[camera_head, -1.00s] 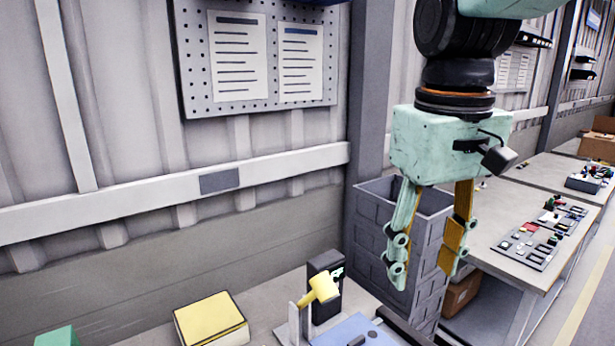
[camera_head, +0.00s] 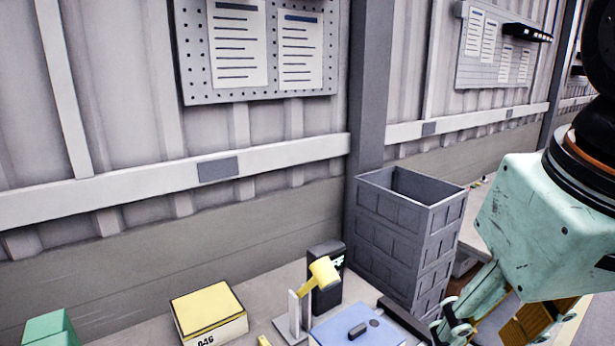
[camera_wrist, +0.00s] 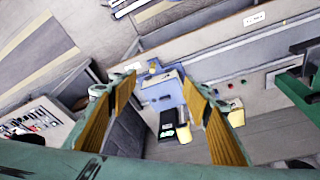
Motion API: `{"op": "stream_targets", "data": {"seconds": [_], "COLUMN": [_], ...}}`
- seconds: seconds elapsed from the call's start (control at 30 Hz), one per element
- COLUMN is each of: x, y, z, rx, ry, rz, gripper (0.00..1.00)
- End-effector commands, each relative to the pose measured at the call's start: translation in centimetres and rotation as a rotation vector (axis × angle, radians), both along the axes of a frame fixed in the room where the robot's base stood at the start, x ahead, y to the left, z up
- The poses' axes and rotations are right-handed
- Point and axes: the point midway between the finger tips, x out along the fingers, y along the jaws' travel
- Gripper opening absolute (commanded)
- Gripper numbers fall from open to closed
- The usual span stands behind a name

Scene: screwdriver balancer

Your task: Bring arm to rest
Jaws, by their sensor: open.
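My gripper (camera_head: 490,325) is at the lower right of the head view, partly cut off by the bottom edge. In the wrist view its two fingers (camera_wrist: 165,110) stand wide apart with nothing between the pads. Beyond them, the wrist view shows the workbench with a blue box (camera_wrist: 162,92) and a black device with a green display (camera_wrist: 167,128). The gripper appears apart from everything on the bench. My arm reaches in from the right edge of the head view.
A stack of grey crates (camera_head: 410,230) stands left of my gripper. On the bench are a yellow-topped box (camera_head: 208,312), a yellow tool on a stand (camera_head: 322,272), a blue box (camera_head: 355,330) and a green block (camera_head: 48,328). A pegboard with papers (camera_head: 260,50) hangs on the wall.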

Motion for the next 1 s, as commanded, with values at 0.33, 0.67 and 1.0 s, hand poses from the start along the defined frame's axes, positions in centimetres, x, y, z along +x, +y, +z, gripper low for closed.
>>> {"op": "stream_targets", "data": {"seconds": [0.33, 0.67, 1.0], "x": [-2.9, -3.2, -3.1], "y": [-0.4, -0.4, -0.4], "z": [-2.3, -2.5, -2.5], "rx": [0.015, 0.017, 0.017], "ry": [-0.051, -0.055, -0.055], "rz": [-0.045, -0.051, -0.05], "gripper": [0.45, 0.45, 0.45]}}
